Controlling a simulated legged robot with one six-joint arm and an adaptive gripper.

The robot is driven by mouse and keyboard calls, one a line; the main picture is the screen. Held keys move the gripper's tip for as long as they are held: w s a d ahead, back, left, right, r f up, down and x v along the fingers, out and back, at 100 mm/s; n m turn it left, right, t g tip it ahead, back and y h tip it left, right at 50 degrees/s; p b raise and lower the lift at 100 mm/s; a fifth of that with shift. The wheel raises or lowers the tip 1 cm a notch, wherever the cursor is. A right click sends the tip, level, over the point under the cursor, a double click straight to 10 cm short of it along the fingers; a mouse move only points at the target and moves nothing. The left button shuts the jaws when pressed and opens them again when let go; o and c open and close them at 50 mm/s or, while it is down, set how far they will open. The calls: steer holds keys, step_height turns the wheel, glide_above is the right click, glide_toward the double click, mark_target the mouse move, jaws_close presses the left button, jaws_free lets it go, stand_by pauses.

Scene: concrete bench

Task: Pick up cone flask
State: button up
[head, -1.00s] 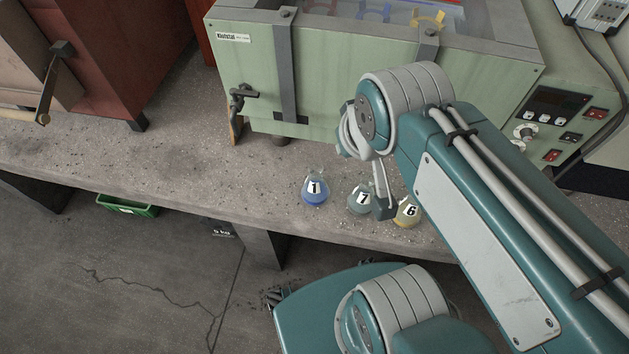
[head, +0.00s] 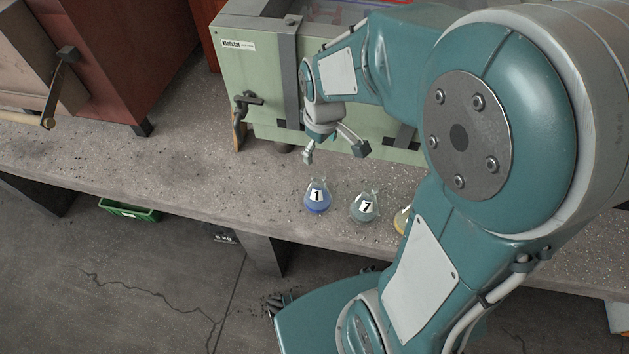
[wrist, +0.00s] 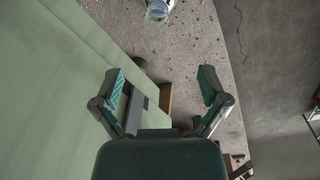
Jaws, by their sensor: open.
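Three cone flasks stand upright near the front edge of the bench. The flask labelled 1 (head: 317,199) holds blue liquid, and the flask labelled 7 (head: 364,208) holds greyish liquid. A yellow flask (head: 401,221) is mostly hidden behind my arm. My gripper (head: 335,152) is open and empty, above and behind the flasks, in front of the green machine. In the wrist view my open fingers (wrist: 163,88) are spread wide with nothing between them. One flask (wrist: 158,9) is cut off at the top of that view; its number cannot be read there.
The green machine (head: 262,75) stands close behind my gripper, with a latch handle on its front. A reddish-brown cabinet (head: 140,50) stands at the left. The concrete bench (head: 180,165) is clear left of the flasks. A green crate (head: 130,212) lies below.

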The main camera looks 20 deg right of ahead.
steer(key=n+g, duration=0.1)
steer(key=n, duration=0.1)
glide_above(318, 190)
steer(key=w, duration=0.2)
step_height(318, 190, down, 5)
steer(key=shift+m, duration=0.3)
steer(key=f, duration=1)
steer(key=shift+s+d+f, duration=0.15)
steer(key=shift+d+f, duration=0.1)
steer(key=shift+f, duration=0.1)
jaws_close()
